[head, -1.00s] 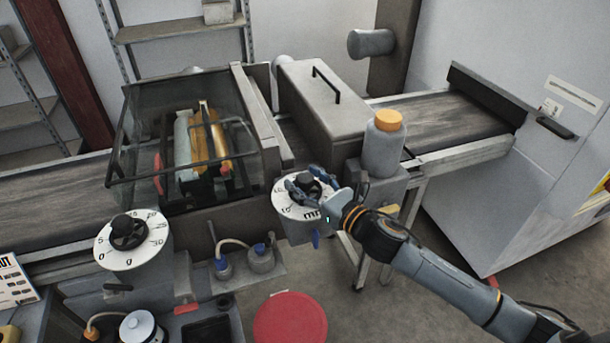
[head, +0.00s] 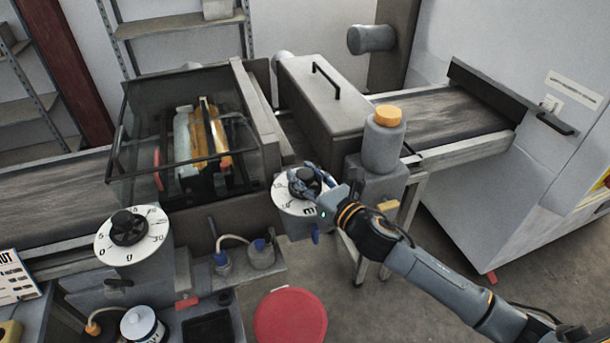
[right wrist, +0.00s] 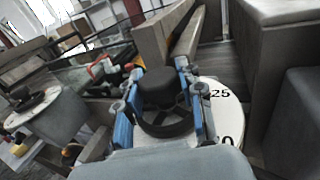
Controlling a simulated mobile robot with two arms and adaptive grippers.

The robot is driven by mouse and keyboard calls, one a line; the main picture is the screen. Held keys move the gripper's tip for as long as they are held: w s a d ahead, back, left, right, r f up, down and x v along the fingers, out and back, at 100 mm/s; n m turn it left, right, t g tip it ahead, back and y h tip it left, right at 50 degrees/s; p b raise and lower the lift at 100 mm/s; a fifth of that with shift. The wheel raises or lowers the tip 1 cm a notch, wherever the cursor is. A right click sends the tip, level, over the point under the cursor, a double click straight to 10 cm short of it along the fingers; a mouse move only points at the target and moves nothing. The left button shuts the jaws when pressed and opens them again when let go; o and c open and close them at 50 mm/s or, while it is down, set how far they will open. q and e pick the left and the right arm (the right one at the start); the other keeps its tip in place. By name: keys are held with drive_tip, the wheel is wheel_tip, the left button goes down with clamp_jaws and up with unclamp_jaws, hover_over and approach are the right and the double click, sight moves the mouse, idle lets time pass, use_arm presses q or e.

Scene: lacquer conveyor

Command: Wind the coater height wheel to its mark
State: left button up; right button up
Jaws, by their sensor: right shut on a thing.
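The coater height wheel, a black knob (right wrist: 160,90) on a round white dial (head: 285,196) marked "mm", stands in front of the machine at the middle of the head view. My right gripper (head: 306,180) comes in from the right and is shut on the black knob, a finger on either side of it in the right wrist view (right wrist: 162,98). Dial figures, one reading 25, show beside the fingers there. The gripper hides part of the dial, and I cannot make out the mark. My left gripper is not in view.
A second dial (head: 110,243) marked "g" with a black wheel stands at left. A glass-covered coater (head: 135,180) is behind. An orange-capped bottle (head: 383,145) stands close behind my right gripper. A red round lid (head: 290,318) is below.

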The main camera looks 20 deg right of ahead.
drive_tip(key=m+t+h, duration=0.1)
drive_tip(key=m+h, duration=0.2)
drive_tip(key=h, duration=0.1)
drive_tip(key=shift+a+h, duration=0.1)
drive_tip(key=shift+h, duration=0.2)
drive_tip(key=m+h, duration=0.3)
drive_tip(key=h, duration=0.2)
drive_tip(key=shift+m+h+p, duration=0.3)
drive_tip(key=shift+m+p, duration=0.1)
drive_tip(key=shift+m+g+h, duration=0.75)
drive_tip(key=shift+m+h, duration=0.35)
drive_tip(key=shift+h, duration=0.55)
drive_tip(key=shift+m+g+h, duration=0.75)
drive_tip(key=shift+m+h, duration=0.35)
drive_tip(key=shift+h, duration=0.55)
drive_tip(key=o, duration=1.2)
drive_tip(key=shift+c, duration=0.2)
drive_tip(key=v, duration=1.1)
drive_tip(key=shift+s+a, duration=0.3)
